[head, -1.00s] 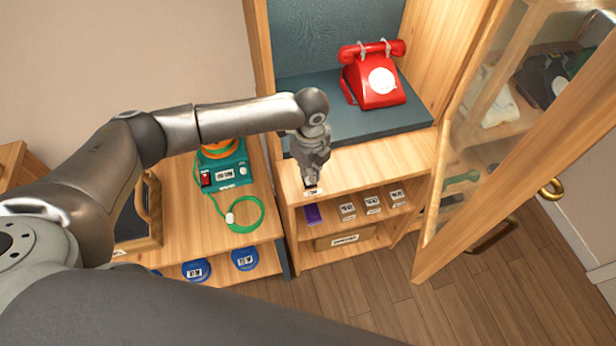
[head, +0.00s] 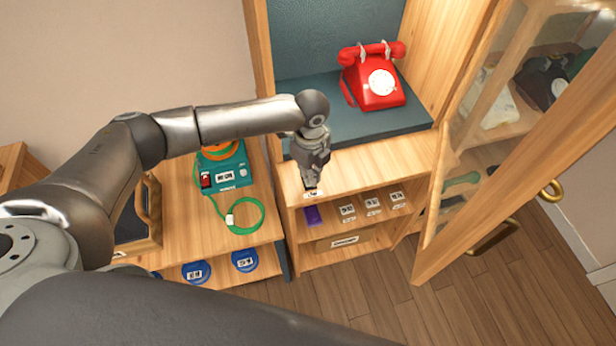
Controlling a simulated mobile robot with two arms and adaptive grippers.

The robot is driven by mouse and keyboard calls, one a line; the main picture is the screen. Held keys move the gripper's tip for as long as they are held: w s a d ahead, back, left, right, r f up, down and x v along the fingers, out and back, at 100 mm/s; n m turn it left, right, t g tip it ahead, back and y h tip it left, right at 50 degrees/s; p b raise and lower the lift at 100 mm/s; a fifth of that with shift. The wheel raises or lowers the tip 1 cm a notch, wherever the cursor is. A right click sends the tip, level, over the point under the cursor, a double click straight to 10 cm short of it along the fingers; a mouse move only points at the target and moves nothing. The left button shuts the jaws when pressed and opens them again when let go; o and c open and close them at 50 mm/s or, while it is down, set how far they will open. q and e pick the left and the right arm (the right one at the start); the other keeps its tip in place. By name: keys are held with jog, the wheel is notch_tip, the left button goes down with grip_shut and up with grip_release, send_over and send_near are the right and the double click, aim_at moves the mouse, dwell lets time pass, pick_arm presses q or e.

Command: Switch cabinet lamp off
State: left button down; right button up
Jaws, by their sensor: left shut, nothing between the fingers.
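The wooden cabinet (head: 365,163) stands at the centre right with its glass door (head: 470,150) open to the right. My left gripper (head: 312,187) is shut and empty. It points down at the front edge of the cabinet's middle board, by a small white label (head: 313,195). Whether the fingertips touch the board or a switch there, I cannot tell. The switch itself is not clearly visible and may be hidden by the fingers. No lamp can be made out. My right gripper is not in view.
A red dial phone (head: 372,80) sits on the cabinet's dark shelf. Below are a purple item (head: 313,215) and several labelled pieces. A teal device (head: 224,168) with a green cable stands on the left table. The floor (head: 370,295) in front is clear.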

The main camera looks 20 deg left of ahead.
pick_arm(q)
jog(key=shift+s+f+b, duration=0.1)
jog(key=shift+f+b, duration=0.5)
jog(key=shift+f, duration=0.65)
dwell(0.8)
jog(key=shift+r+p, duration=0.8)
jog(key=shift+p, duration=0.1)
notch_tip(320, 180, up, 6)
jog(key=p, duration=0.5)
jog(key=shift+f+p, duration=0.25)
jog(key=shift+p, duration=0.05)
jog(key=shift+f, duration=0.1)
